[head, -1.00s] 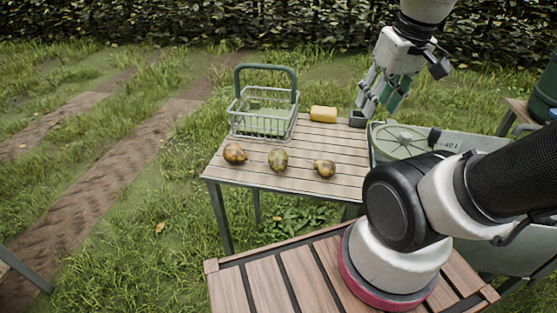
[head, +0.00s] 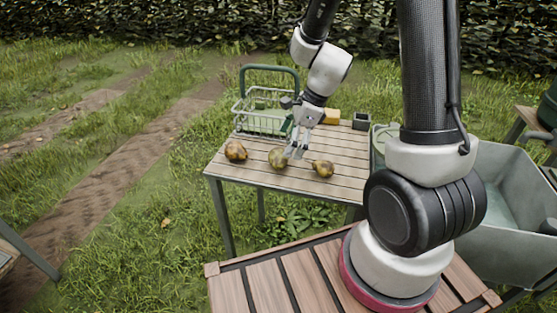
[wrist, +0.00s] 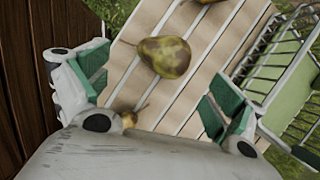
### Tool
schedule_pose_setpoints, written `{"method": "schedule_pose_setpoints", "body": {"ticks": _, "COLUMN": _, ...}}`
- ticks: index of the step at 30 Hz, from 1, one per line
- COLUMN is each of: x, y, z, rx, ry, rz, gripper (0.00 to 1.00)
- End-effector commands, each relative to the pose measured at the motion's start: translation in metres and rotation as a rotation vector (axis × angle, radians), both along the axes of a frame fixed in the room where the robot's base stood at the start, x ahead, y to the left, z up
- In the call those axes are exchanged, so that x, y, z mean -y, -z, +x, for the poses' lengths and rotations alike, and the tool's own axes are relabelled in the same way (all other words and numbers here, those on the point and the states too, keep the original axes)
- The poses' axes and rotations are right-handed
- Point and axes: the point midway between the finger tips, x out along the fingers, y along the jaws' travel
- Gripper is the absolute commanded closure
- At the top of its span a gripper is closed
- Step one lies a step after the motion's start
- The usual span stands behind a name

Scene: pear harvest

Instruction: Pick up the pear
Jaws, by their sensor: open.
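Three yellow-brown pears lie in a row on the slatted table (head: 225,170): a left pear (head: 236,150), a middle pear (head: 278,157) and a right pear (head: 323,168). My gripper (head: 291,151) is open and empty, low over the table beside the middle pear. In the wrist view one whole pear (wrist: 165,56) lies just ahead of the space between the green-padded fingers (wrist: 155,92). A second pear (wrist: 205,2) is cut off by the top edge. A third pear (wrist: 129,118) is mostly hidden behind the gripper body.
A wire basket (head: 240,121) with a green handle stands behind the pears, close to my arm. A yellow block (head: 331,117) and a small dark box (head: 361,121) sit at the back right. A grey tub (head: 510,240) stands right of the table. The table's front edge is clear.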

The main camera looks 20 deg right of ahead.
Motion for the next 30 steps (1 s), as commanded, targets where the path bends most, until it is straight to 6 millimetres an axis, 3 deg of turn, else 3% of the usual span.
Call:
{"method": "schedule_pose_setpoints", "body": {"ticks": 5, "x": -0.004, "y": 0.011, "z": 0.002, "rx": -0.021, "ry": 0.051, "rz": 0.004, "gripper": 0.05}}
{"method": "schedule_pose_setpoints", "body": {"ticks": 18, "x": -0.028, "y": 0.065, "z": 0.013, "rx": -0.02, "ry": 0.047, "rz": 0.003, "gripper": 0.05}}
{"method": "schedule_pose_setpoints", "body": {"ticks": 27, "x": -0.03, "y": 0.07, "z": 0.014, "rx": -0.017, "ry": 0.046, "rz": 0.002, "gripper": 0.05}}
{"method": "schedule_pose_setpoints", "body": {"ticks": 30, "x": -0.03, "y": 0.07, "z": 0.013, "rx": -0.017, "ry": 0.046, "rz": 0.002, "gripper": 0.24}}
